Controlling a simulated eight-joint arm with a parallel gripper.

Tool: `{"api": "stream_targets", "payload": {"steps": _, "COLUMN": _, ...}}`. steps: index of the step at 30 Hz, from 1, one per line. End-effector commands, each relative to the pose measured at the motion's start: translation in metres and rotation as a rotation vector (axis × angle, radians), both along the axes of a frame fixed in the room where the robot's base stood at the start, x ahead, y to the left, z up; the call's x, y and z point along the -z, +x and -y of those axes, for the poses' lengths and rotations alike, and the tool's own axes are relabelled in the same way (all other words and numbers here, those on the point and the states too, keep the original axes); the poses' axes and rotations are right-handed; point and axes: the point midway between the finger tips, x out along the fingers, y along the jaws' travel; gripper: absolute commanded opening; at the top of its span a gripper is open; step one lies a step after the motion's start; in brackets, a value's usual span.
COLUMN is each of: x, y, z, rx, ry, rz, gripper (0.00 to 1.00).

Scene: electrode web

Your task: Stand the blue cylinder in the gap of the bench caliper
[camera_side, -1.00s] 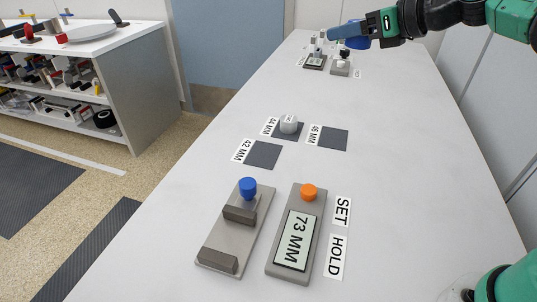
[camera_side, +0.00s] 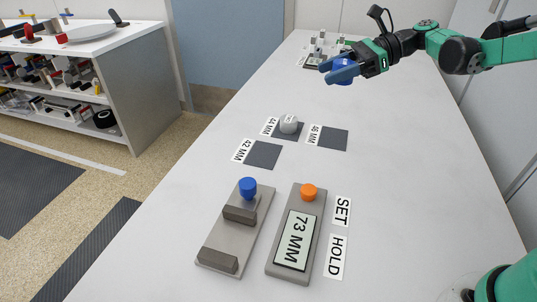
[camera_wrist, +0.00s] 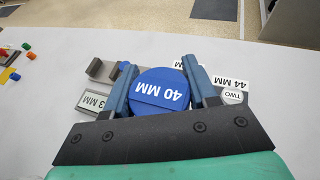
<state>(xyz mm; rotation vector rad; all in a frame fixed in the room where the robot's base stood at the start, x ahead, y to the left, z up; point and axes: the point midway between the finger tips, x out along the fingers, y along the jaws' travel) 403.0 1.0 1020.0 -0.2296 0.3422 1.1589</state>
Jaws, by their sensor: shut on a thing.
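The blue cylinder (camera_wrist: 160,90), marked 40 MM on its top, is held between the fingers of my gripper (camera_wrist: 164,95). In the side view my gripper (camera_side: 340,70) holds the blue cylinder (camera_side: 343,77) above the far part of the table. The bench caliper (camera_side: 232,238) is at the near end of the table, a grey plate with two dark jaws and a blue knob (camera_side: 248,186). The gap between its jaws is empty. In the wrist view part of the caliper (camera_wrist: 96,68) shows beyond the left finger.
A readout box (camera_side: 293,240) with an orange knob shows 73 MM, beside SET and HOLD labels. Dark pads labelled 42 MM (camera_side: 262,155) and 46 MM (camera_side: 333,139) are bare. A white piece (camera_side: 289,124) stands on the 44 MM pad. Small fixtures (camera_side: 316,60) stand at the far end.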

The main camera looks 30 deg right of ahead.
Motion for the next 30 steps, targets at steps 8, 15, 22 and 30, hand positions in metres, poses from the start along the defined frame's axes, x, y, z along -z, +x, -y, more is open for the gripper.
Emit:
{"api": "stream_targets", "payload": {"steps": 8, "x": 0.068, "y": 0.000, "z": 0.000, "rx": -0.006, "ry": -0.001, "rz": -0.001, "gripper": 0.00}}
{"api": "stream_targets", "payload": {"steps": 15, "x": 0.129, "y": 0.000, "z": 0.000, "rx": -0.005, "ry": -0.001, "rz": -0.001, "gripper": 0.00}}
{"api": "stream_targets", "payload": {"steps": 22, "x": 0.158, "y": 0.000, "z": 0.000, "rx": -0.004, "ry": -0.001, "rz": -0.001, "gripper": 0.00}}
{"api": "stream_targets", "payload": {"steps": 30, "x": 0.186, "y": 0.000, "z": 0.000, "rx": -0.004, "ry": -0.001, "rz": -0.001, "gripper": 0.00}}
